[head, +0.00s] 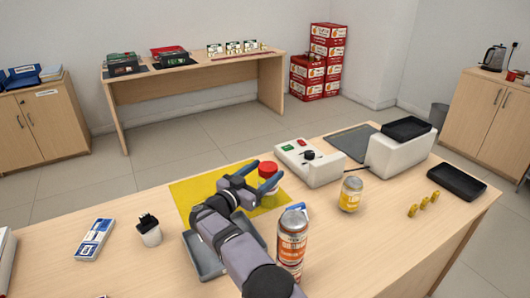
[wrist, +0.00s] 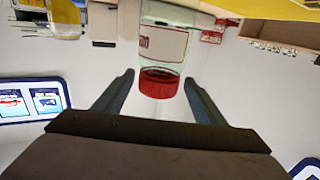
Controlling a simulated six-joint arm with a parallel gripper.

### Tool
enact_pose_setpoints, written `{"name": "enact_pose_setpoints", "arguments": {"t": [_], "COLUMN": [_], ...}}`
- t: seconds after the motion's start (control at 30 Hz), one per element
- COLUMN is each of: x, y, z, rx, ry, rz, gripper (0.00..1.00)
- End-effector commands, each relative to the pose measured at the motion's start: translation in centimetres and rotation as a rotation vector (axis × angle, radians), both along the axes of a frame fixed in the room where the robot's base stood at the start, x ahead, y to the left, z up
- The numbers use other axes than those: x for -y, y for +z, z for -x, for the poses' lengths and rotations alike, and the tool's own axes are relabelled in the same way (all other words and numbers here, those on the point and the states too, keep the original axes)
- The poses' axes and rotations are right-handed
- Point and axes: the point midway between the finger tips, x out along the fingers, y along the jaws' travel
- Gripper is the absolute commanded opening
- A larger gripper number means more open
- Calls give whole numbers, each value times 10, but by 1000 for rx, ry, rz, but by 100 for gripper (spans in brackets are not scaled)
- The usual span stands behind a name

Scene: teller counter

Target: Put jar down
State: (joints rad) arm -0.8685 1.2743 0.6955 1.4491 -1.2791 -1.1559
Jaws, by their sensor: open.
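The jar (head: 267,170) has a red lid and stands upright on the yellow mat (head: 190,200), partly hidden by my gripper in the head view. In the wrist view the jar (wrist: 163,45) appears upside down, clear with a white label, its red lid nearest my gripper. My gripper (head: 260,176) is open at the jar. In the wrist view its two fingers (wrist: 159,80) lie to either side of the lid, with gaps showing between them and the lid.
A grey tray (head: 208,267) lies under my arm. An orange can (head: 292,240) stands close right of the arm, and a yellow can (head: 350,196) farther right.

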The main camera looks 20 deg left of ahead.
Motion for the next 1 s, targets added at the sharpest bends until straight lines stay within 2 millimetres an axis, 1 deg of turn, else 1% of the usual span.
{"name": "enact_pose_setpoints", "arguments": {"t": [0.03,0.1,0.2,0.33,0.5,0.9,1.0], "x": [2,2,2,2,2,2,4], "y": [17,29,44,59,67,69,74], "z": [-2,-2,-2,-3,-3,-3,-8], "rx": [7,7,6,5,4,3,11], "ry": [-3,-3,-3,-3,-3,-3,11], "rz": [-8,-8,-6,-4,-4,-3,-4], "gripper": [64,64,64,64,64,64,64]}}
